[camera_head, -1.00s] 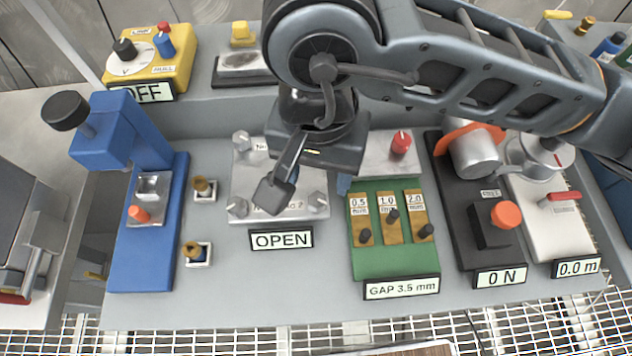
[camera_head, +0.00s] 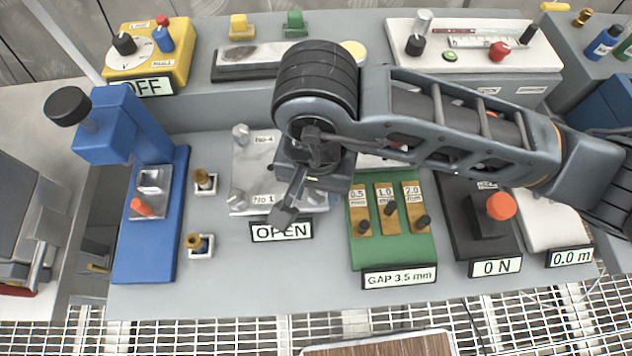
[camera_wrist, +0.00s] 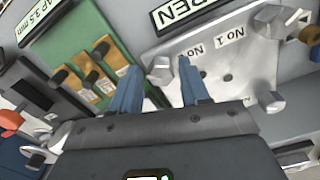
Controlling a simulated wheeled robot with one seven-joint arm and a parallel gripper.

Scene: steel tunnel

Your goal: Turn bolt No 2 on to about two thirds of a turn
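The grey bolt plate (camera_head: 252,160) stands mid-bench, with labels No 1 and No 4 readable in the head view. Bolt No 2 (camera_wrist: 160,70) is a grey head beside its label in the wrist view; my arm's end mostly hides it in the head view. My gripper (camera_wrist: 158,68) is open, its two blue fingers apart, with bolt No 2 between the tips in the picture. I cannot tell whether the fingers are down around it or still above. Bolt No 1 (camera_wrist: 268,20) and bolt No 4 (camera_wrist: 270,102) lie to the right. The OPEN sign (camera_head: 282,231) stands in front.
A green gauge panel (camera_head: 392,254) lies right of the plate, and a black block with an orange knob (camera_head: 500,206) beyond it. Left are brass fittings (camera_head: 200,244) and a blue press (camera_head: 150,240). The bench front is clear.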

